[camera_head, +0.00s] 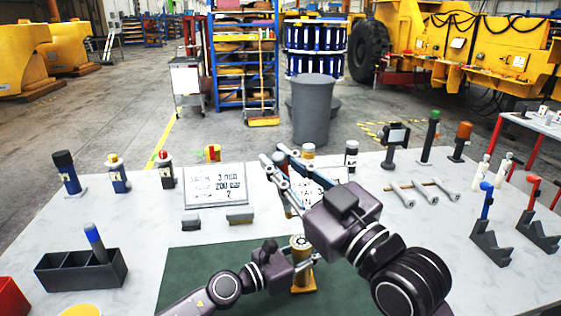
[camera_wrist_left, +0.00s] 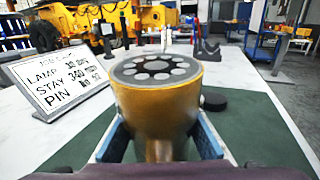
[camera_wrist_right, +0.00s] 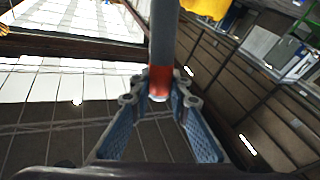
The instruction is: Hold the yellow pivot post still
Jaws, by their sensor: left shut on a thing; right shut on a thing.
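The yellow pivot post (camera_head: 302,281) stands upright on the green mat (camera_head: 215,268). My right gripper (camera_head: 273,156) is raised above and beyond the post, fingers pointing up and away. In the right wrist view it is shut on a grey rod (camera_wrist_right: 163,40) with an orange-red band and a pale end. I cannot make out this rod clearly in the head view.
Two lettered boards stand behind the mat, one (camera_head: 215,184) clear and one partly behind my right gripper. A dark divided box (camera_head: 80,273) is at the left. Several bottles and posts line the back. Silver rods (camera_head: 425,190) and dark holders (camera_head: 490,245) lie right.

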